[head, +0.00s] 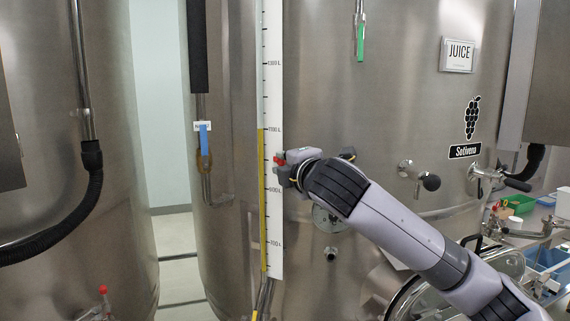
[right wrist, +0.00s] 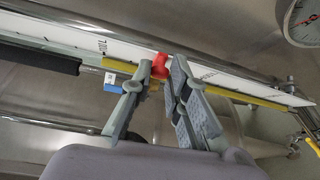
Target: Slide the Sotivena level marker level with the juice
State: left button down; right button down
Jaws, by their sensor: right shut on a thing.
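The steel Sotivena vat (head: 380,120) carries a tall white scale strip (head: 274,90) with a sight tube along its left edge. Yellow juice (head: 262,200) fills the tube up to a clear top edge. The red level marker (head: 279,160) sits on the strip, a little below that top edge. My right gripper (head: 283,168) is shut on the marker. In the right wrist view, the red marker (right wrist: 160,66) shows between the fingertips of my right gripper (right wrist: 157,74), beside the yellow tube. My left gripper is not in view.
A blue tag (head: 204,139) hangs on a pipe left of the strip, and a green tag (head: 361,43) hangs above. A sampling valve (head: 420,177) and a round hatch stand out from the vat's front. A counter with a green bowl (head: 519,204) is at right.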

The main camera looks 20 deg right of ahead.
dwell(0.3)
notch_tip(320, 180, up, 7)
jog(key=p, duration=0.6)
jog(key=shift+f, duration=0.15)
jog(key=c, duration=1.5)
grip_release()
jog(key=shift+c, duration=0.2)
send_near(280, 131)
jog(key=s, duration=0.5)
jog(key=shift+s+r, duration=0.25)
